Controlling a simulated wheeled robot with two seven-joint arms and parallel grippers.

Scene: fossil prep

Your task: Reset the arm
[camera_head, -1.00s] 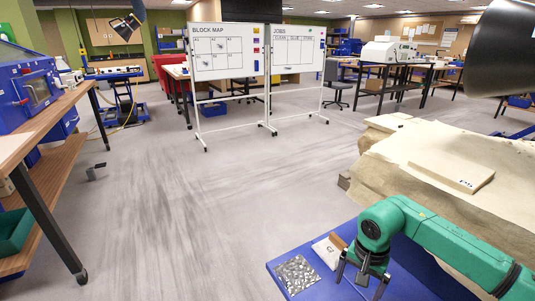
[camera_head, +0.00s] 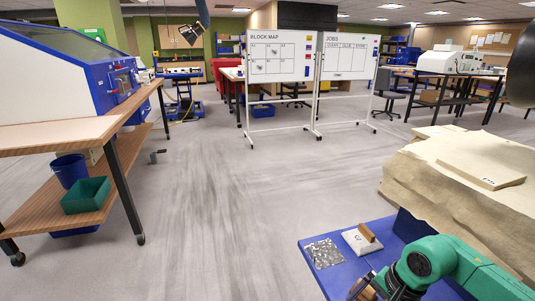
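My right arm comes in from the lower right, green, bent over a blue surface (camera_head: 330,279). My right gripper (camera_head: 372,292) is at the bottom edge of the picture, low over the blue surface and partly cut off. Its fingers are too hidden to show whether they are open. A brown thing shows beside it, and I cannot tell whether it is held. My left gripper is not in view.
On the blue surface lie a speckled grey patch (camera_head: 324,253) and a white block with a brown handle (camera_head: 362,239). A large tan rock block (camera_head: 450,185) stands at right. A wooden bench (camera_head: 75,135) with a green bin (camera_head: 86,195) stands at left. Open floor lies between.

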